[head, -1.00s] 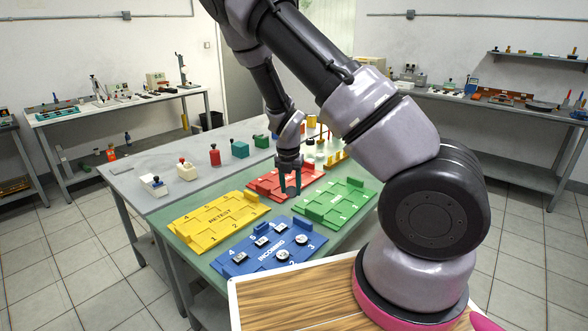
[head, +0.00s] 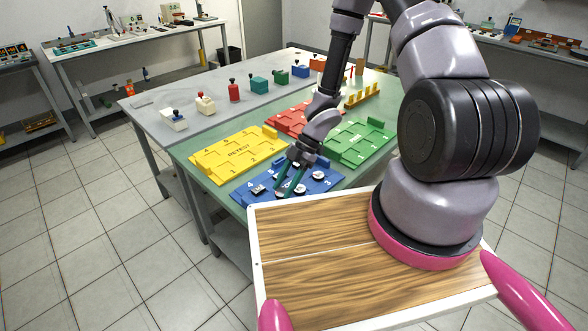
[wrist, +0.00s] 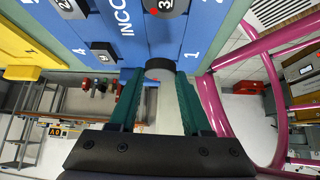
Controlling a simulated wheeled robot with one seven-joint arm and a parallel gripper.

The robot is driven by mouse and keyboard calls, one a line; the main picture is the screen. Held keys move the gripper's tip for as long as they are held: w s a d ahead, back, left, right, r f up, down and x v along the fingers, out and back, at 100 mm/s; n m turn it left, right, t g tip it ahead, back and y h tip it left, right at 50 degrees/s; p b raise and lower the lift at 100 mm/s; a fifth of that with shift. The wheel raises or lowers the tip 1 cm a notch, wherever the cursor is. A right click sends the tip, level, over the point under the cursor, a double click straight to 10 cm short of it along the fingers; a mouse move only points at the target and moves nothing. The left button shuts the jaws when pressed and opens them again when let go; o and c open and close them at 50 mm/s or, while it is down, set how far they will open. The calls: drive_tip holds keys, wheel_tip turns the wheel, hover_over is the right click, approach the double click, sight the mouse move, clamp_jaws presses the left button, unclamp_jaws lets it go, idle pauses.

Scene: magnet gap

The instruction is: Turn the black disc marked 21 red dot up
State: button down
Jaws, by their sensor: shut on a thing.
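My gripper (head: 285,190) is over the front left part of the blue INCOMING tray (head: 322,186). In the wrist view its two teal fingers (wrist: 158,76) are shut on a small black disc (wrist: 160,66), held near the tray's slot marked 1. No number or red dot is readable on that disc, so I cannot tell which one it is or which face is up. Another round disc (wrist: 166,7) with a light label and a red mark lies farther along the tray. Its number is cut off by the frame edge.
Small dark pieces with labels (wrist: 103,52) sit on the tray's other row. A yellow RETEST tray (head: 236,153), a red tray (head: 292,117) and a green tray (head: 358,141) stand close by.

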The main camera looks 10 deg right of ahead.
drive_tip(key=shift+s+a+f+y, duration=0.1)
drive_tip(key=shift+s+a+y, duration=0.2)
drive_tip(key=shift+s+a, duration=0.4)
drive_tip(key=shift+d+m, duration=0.1)
drive_tip(key=shift+m, duration=0.2)
drive_tip(key=shift+f, duration=1.5)
drive_tip(key=shift+f, duration=0.15)
drive_tip(key=shift+c, duration=1.4)
unclamp_jaws()
drive_tip(key=c, duration=0.5)
drive_tip(key=shift+r, duration=2.25)
